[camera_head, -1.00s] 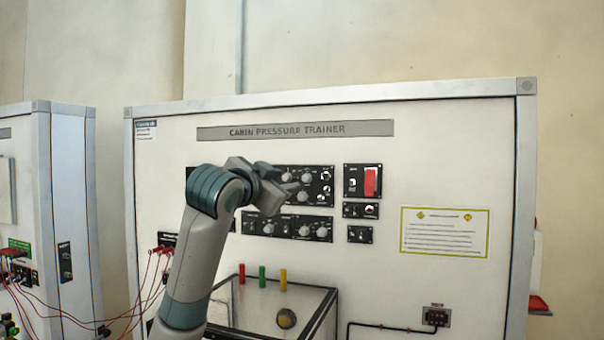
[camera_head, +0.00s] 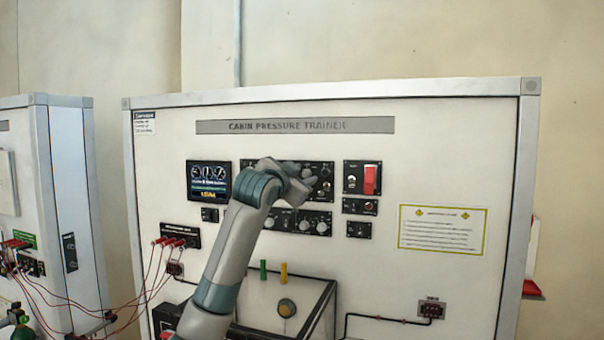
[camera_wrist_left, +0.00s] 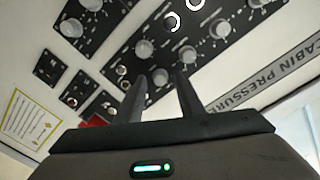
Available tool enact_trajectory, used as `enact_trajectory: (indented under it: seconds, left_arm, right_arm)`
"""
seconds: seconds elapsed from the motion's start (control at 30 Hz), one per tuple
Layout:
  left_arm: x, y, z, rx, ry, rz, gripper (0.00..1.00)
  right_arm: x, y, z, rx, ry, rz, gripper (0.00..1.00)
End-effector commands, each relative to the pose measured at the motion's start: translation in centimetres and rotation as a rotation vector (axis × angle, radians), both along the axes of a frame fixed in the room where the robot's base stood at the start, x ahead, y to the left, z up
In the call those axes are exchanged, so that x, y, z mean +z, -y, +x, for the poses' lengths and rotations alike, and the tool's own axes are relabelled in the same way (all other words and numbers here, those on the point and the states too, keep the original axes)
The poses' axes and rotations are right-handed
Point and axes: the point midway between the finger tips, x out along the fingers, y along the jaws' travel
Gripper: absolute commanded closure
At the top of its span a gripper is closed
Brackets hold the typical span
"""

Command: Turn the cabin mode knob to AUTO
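The upper black knob panel (camera_head: 327,168) of the cabin pressure trainer is partly hidden behind my left gripper (camera_head: 306,182) in the head view. The left wrist view shows several grey knobs on it, including one grey knob (camera_wrist_left: 160,77) seen between my fingertips and another grey knob (camera_wrist_left: 144,49) just beyond. The labels are too small to read, so I cannot tell which is the cabin mode knob. My left gripper (camera_wrist_left: 159,82) has its two fingers apart, with nothing held between them. Whether a fingertip touches the panel is unclear. My right gripper is in neither view.
A lower knob panel (camera_head: 304,223) sits below, and a red switch (camera_head: 370,180) is to the right. A lit display (camera_head: 209,180) is at the left. A glass-topped box (camera_head: 310,290) stands out below. Red cables (camera_head: 150,275) hang at the left.

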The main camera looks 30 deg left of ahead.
Motion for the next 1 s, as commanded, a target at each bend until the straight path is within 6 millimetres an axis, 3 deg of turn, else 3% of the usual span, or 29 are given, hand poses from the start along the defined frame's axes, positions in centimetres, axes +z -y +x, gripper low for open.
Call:
enact_trajectory:
  seconds: [0.13, 0.3, 0.67, 1.0]
  left_arm:
    - [0.0, 0.0, 0.0, 0.0, 0.0, 0.0, 0.66]
    - [0.0, 0.0, 0.0, 0.0, 0.0, 0.0, 1.0]
    - [-0.1, 0.0, 0.0, -0.001, 0.005, -0.022, 1.0]
    - [-0.1, 0.1, 0.0, -0.001, 0.044, -0.176, 1.0]
  right_arm:
    - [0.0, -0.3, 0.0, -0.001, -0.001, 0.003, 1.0]
    - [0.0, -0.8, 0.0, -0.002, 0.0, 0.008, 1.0]
    - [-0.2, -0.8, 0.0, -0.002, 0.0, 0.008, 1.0]
    - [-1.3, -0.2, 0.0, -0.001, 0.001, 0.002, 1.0]
